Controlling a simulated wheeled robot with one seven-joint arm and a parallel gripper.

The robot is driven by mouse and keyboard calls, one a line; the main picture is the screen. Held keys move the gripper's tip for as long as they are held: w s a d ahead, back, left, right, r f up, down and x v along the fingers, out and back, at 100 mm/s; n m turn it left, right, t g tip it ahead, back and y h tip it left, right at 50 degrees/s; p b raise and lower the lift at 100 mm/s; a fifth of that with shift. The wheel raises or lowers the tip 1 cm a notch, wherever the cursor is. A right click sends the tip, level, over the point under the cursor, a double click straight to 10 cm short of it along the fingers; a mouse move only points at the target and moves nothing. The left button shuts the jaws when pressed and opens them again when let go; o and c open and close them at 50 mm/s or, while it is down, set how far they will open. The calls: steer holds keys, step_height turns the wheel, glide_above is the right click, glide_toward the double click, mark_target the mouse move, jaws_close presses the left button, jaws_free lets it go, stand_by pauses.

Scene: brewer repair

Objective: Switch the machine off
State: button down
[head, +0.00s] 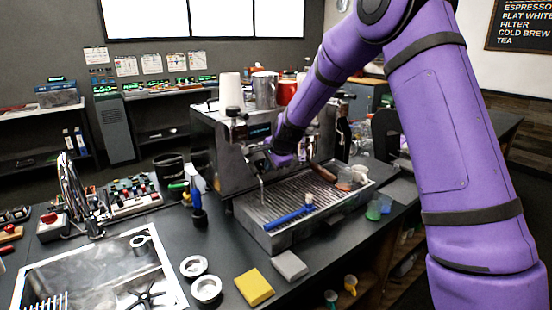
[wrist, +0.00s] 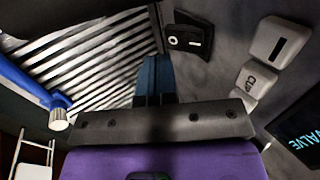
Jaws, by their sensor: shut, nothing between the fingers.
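The machine (head: 208,140) is a steel espresso brewer on the dark counter in the head view. Its black rocker switch (wrist: 188,38), marked with a circle and a bar, sits on the grey front panel at the top of the wrist view. My gripper (wrist: 153,62) is shut and empty, its dark blue fingers pointing toward the panel. The fingertips appear just left of and below the switch in the wrist view; I cannot tell if they touch anything. In the head view my purple arm reaches to the machine's front and hides the switch.
A grey CUP button (wrist: 255,80) and a dark VALVE display (wrist: 302,132) lie right of the switch. The slatted drip tray (head: 266,238) holds a blue-handled tool (head: 288,218). A yellow block (head: 254,287) and a grey block (head: 290,265) lie in front.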

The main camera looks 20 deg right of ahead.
mark_target(263, 172)
steer(key=shift+w+a+f, duration=0.25)
steer(key=shift+w+f, duration=0.1)
steer(key=shift+w, duration=0.3)
steer(key=shift+w+a+f, duration=0.2)
steer(key=shift+w+f, duration=0.15)
steer(key=shift+w, duration=0.25)
steer(key=shift+w+a+f, duration=0.1)
steer(key=shift+w+f, duration=0.05)
steer(key=shift+f, duration=0.6)
